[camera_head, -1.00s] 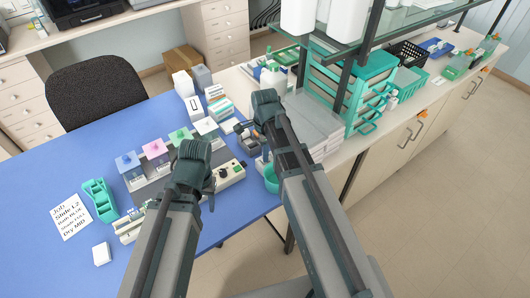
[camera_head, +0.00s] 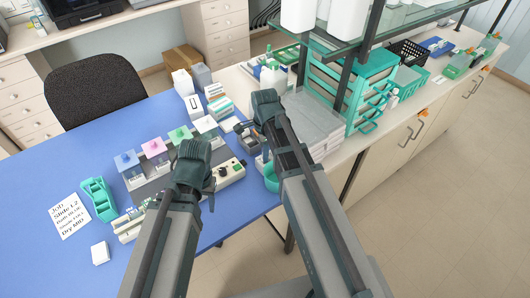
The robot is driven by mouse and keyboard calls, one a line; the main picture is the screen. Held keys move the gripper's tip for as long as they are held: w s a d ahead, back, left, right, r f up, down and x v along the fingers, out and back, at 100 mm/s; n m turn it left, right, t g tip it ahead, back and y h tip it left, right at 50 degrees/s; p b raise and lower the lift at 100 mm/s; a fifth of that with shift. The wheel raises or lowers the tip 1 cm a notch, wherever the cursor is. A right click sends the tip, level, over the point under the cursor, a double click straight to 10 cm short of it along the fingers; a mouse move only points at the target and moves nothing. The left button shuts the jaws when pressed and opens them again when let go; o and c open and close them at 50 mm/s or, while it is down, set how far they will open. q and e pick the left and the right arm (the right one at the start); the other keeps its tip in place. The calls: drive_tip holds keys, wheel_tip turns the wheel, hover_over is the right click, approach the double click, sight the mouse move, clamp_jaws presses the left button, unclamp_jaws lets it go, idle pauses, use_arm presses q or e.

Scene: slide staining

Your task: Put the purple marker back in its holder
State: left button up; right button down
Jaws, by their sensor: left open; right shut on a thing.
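My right gripper (camera_head: 240,127) is shut over the right end of the blue table, beside the small white and teal boxes. What it grips is too small to make out, and I cannot pick out the purple marker. A small grey holder-like object (camera_head: 250,143) shows just below the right gripper, partly hidden by the arm. I cannot tell whether it is the marker's holder. My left gripper (camera_head: 209,190) is open and empty in front of the staining station, mostly hidden behind its own wrist.
The staining station (camera_head: 150,185) has blue, pink, green and white-topped jars along it. A teal rack (camera_head: 99,200) and a job note (camera_head: 70,215) lie to the left. A teal cup (camera_head: 271,177) is by the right arm. The table's left part is clear.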

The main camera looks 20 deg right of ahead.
drive_tip(key=c, duration=0.7)
unclamp_jaws()
use_arm(q)
drive_tip(key=shift+r, duration=0.1)
wheel_tip(320, 180, up, 14)
drive_tip(key=p, duration=1.4)
use_arm(e)
wheel_tip(320, 180, up, 14)
use_arm(q)
drive_tip(key=shift+f, duration=0.25)
use_arm(e)
drive_tip(key=shift+f, duration=0.15)
use_arm(q)
wheel_tip(320, 180, down, 10)
drive_tip(key=b, duration=1)
drive_tip(key=shift+f+b, duration=0.2)
drive_tip(key=shift+b, duration=0.15)
use_arm(e)
drive_tip(key=s+a+f+n, duration=0.5)
drive_tip(key=s+n, duration=0.2)
drive_tip(key=n, duration=0.4)
drive_tip(key=s+a+f+n+h, duration=0.1)
drive_tip(key=s+a+f+n, duration=0.4)
drive_tip(key=n, duration=0.7)
drive_tip(key=shift+s+a+f, duration=0.15)
drive_tip(key=shift+s+a, duration=0.1)
drive_tip(key=shift+s, duration=0.9)
